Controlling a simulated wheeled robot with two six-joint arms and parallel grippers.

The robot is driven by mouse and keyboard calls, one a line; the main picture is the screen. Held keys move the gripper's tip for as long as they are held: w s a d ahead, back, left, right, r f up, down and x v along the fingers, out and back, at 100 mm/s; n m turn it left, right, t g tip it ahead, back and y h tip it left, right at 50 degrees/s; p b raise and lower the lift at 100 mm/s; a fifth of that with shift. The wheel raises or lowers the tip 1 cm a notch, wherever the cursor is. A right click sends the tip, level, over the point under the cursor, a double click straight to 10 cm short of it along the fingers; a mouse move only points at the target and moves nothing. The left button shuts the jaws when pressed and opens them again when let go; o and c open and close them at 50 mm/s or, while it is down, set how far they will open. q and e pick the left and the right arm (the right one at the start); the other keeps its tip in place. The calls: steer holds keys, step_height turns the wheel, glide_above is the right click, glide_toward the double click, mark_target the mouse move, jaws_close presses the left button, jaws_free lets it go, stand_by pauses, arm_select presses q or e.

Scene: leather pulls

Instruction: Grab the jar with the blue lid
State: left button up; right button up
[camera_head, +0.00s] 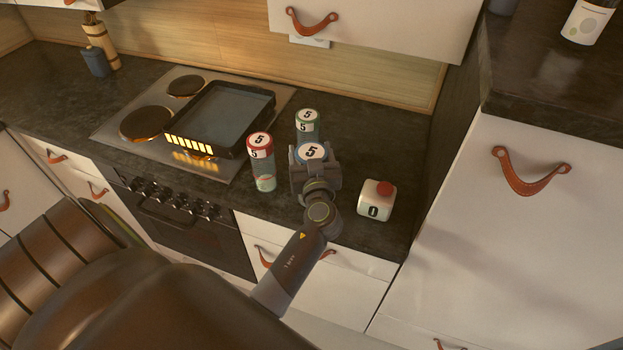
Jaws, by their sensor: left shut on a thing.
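The jar with the blue lid (312,151) stands on the dark counter, its lid marked 5. My left gripper (314,170) is shut on this jar from the front and hides most of its body. A jar with a red lid (261,160) stands just to the left, also marked 5. A jar with a green lid (307,122) stands right behind the blue-lidded one. I cannot tell whether the held jar touches the counter. My right gripper is not in view.
A white box with a red button (375,201) and a 0 sits to the right on the counter (395,160). A dark pan (225,118) lies on the stove at left. The tall cabinet (520,220) bounds the right side.

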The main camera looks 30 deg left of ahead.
arm_select(q)
steer(key=shift+f, duration=0.1)
steer(key=c, duration=0.7)
steer(key=shift+c, duration=0.9)
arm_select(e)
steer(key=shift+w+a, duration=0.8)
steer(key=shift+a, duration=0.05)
